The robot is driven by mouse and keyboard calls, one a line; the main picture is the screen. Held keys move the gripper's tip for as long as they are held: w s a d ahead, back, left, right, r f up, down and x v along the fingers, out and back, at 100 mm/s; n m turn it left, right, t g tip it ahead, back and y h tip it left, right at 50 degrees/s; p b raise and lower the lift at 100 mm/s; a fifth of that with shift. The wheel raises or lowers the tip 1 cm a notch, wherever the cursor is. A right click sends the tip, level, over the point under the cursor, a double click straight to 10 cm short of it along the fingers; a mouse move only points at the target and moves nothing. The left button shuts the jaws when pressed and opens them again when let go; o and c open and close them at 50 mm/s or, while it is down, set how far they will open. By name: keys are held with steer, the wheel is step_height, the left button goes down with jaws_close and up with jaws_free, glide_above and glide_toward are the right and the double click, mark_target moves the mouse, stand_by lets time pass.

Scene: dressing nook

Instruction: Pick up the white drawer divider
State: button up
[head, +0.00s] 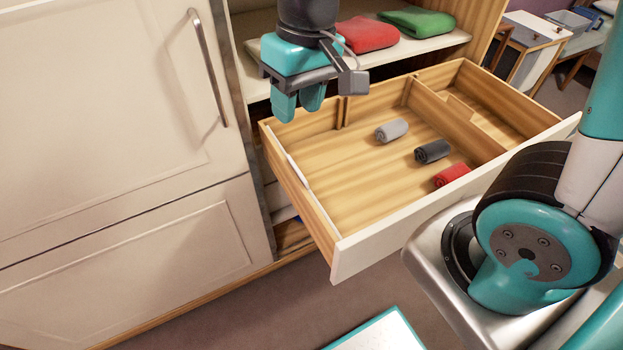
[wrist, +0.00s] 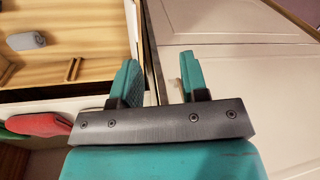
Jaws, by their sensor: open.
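A thin white strip (head: 297,172), which looks like the white drawer divider, lies along the left wall of the open wooden drawer (head: 355,190) in the head view. My gripper (head: 298,102) hangs above the drawer's back left corner, open and pointing down, with nothing visible between its fingers. It is apart from the strip, farther back and higher. In the wrist view, my gripper's fingers (wrist: 159,62) are spread over the drawer's side edge; a narrow pale strip (wrist: 132,28) shows along that wall, partly hidden by a finger.
The drawer holds a grey roll (head: 391,130), a dark roll (head: 432,152) and a red roll (head: 452,175), plus wooden partitions (head: 455,118). A shelf above holds red (head: 367,34) and green (head: 418,21) folded cloths. A closed cabinet door (head: 100,90) with a handle stands left.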

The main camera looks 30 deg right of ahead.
steer(key=w+d+f+m+h, duration=0.2)
steer(key=w+f+m, duration=0.15)
steer(key=w, duration=0.25)
glide_above(296, 167)
steer(key=shift+n, duration=0.35)
step_height(296, 167, down, 11)
steer(key=shift+f, duration=0.15)
steer(key=shift+s+f+p, duration=0.1)
steer(key=shift+f+p, duration=0.55)
steer(key=shift+f, duration=2.45)
steer(key=shift+c, duration=0.5)
